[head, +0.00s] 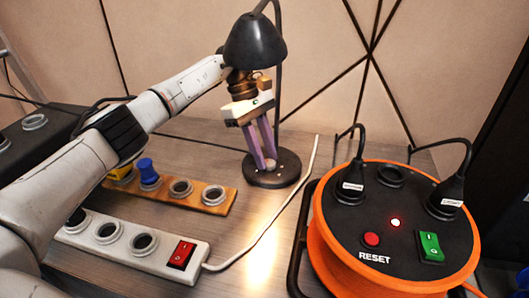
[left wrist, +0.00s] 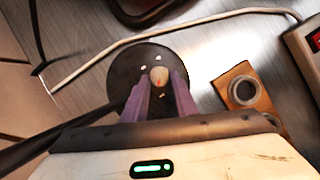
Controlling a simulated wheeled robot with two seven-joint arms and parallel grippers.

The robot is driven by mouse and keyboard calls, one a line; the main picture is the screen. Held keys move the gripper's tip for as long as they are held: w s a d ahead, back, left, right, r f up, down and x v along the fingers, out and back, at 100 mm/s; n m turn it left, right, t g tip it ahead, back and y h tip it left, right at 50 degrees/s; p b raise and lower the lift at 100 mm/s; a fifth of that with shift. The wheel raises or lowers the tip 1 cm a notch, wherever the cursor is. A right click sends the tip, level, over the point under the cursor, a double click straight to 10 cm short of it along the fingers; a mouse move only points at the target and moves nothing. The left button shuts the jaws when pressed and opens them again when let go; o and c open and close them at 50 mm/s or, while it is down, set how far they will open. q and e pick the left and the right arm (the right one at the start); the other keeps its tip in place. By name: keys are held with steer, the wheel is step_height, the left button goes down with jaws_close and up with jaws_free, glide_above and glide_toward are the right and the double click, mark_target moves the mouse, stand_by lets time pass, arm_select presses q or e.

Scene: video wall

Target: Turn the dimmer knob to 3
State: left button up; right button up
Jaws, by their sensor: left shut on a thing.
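The dimmer knob (left wrist: 158,77) is a small pale knob with a reddish mark, on the round black base of the desk lamp (head: 268,178). The base also shows in the left wrist view (left wrist: 122,88), with small white marks around the knob that are too small to read. My left gripper (head: 265,163) points down under the black lamp shade (head: 254,40). Its purple fingers (left wrist: 160,84) are shut on the knob, one on each side. In the head view the fingers mostly hide the knob. My right gripper is in neither view.
An orange cable reel (head: 325,240) with plugs, a red RESET button and a green switch stands right. A white power strip (head: 140,260) with a red switch and a wooden socket strip (head: 215,208) lie left. A white cable (head: 290,205) crosses the table beside the lamp.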

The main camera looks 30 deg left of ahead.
arm_select(q)
steer(key=o, duration=1)
steer(key=shift+o, duration=0.2)
steer(key=p+v, duration=0.1)
steer(key=v, duration=0.9)
steer(key=shift+a+r, duration=0.1)
steer(key=shift+r, duration=0.05)
